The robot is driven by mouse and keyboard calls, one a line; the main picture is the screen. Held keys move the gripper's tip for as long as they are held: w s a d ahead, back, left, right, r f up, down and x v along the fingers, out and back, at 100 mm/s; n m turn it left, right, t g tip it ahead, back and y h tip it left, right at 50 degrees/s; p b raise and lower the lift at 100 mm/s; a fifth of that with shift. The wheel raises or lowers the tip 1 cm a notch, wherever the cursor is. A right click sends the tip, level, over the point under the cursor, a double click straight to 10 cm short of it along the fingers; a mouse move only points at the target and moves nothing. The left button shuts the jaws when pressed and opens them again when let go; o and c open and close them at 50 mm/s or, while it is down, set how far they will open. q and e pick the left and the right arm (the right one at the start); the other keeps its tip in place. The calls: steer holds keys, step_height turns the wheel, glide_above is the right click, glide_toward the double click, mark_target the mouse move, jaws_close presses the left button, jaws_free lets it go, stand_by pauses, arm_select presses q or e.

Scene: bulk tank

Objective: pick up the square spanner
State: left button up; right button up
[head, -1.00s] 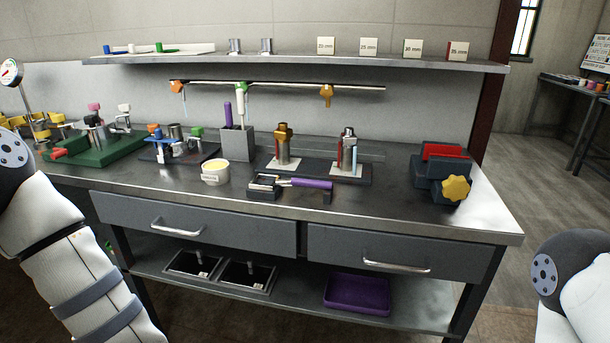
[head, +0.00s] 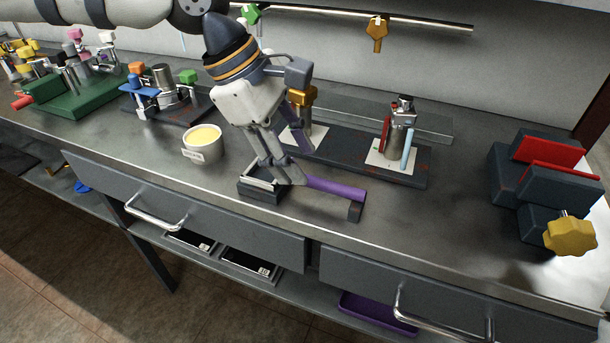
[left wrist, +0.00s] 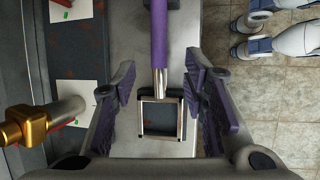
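The square spanner has a purple handle (head: 335,187) and lies near the bench's front edge, resting on dark supports (head: 353,208). In the left wrist view its purple handle (left wrist: 159,40) runs up from a square metal frame (left wrist: 159,118). My left gripper (head: 284,176) comes down over the spanner from above and hides part of it in the head view. In the left wrist view its two purple-padded fingers (left wrist: 164,95) are spread, one on each side of the spanner, with gaps between. It holds nothing.
A white tub (head: 203,146) of yellow stuff stands left of my left gripper. Behind the spanner is a dark plate (head: 345,152) with a gold-topped fitting (head: 303,100) and a metal valve (head: 400,125). A vise (head: 545,170) with a yellow knob stands at right.

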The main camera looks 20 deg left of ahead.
mark_target(318, 180)
arm_select(q)
steer(key=x, duration=0.2)
steer(key=d+x, duration=0.1)
steer(key=x, duration=0.2)
steer(key=shift+r, duration=0.1)
arm_select(e)
steer(key=shift+f, duration=0.15)
arm_select(q)
jaws_close()
step_height(318, 180, up, 3)
steer(key=shift+w+r, duration=0.1)
steer(key=shift+r, duration=0.1)
steer(key=s+d+r, duration=0.2)
steer(key=s+r, duration=0.7)
steer(key=s, duration=0.5)
steer(key=shift+d+r+p, duration=0.25)
steer(key=shift+r+p, duration=0.1)
arm_select(e)
steer(key=shift+w+r, duration=0.6)
